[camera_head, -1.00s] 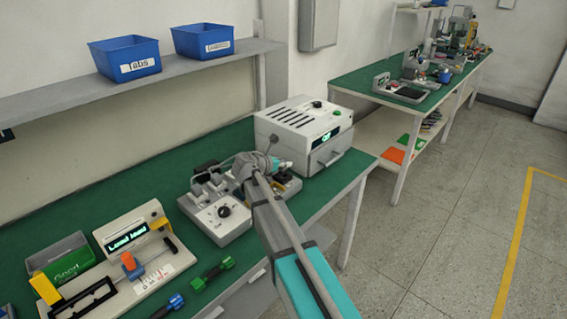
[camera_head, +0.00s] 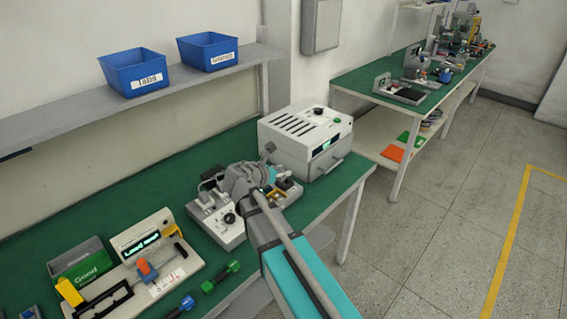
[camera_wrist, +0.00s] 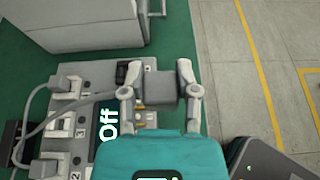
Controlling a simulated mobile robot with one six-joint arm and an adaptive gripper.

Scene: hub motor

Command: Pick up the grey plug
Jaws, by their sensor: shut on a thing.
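The grey plug (camera_wrist: 160,87) is a blocky grey piece between the two fingers of my gripper (camera_wrist: 159,92) in the wrist view. My gripper is shut on it, one finger at each side. The plug is over the right end of a pale power unit (camera_wrist: 60,142) with numbered sockets and a display reading "Off". I cannot tell whether the plug is clear of the unit. In the head view the unit (camera_head: 228,236) shows a black knob, and my wrist hides part of it and the plug.
A white box with a handle (camera_head: 305,140) stands just behind the unit. Plugs with grey cables (camera_wrist: 68,87) sit at the unit's left. A green-handled tool (camera_head: 220,277) and a "Good" bin (camera_head: 83,265) are left on the green bench. Open floor lies right.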

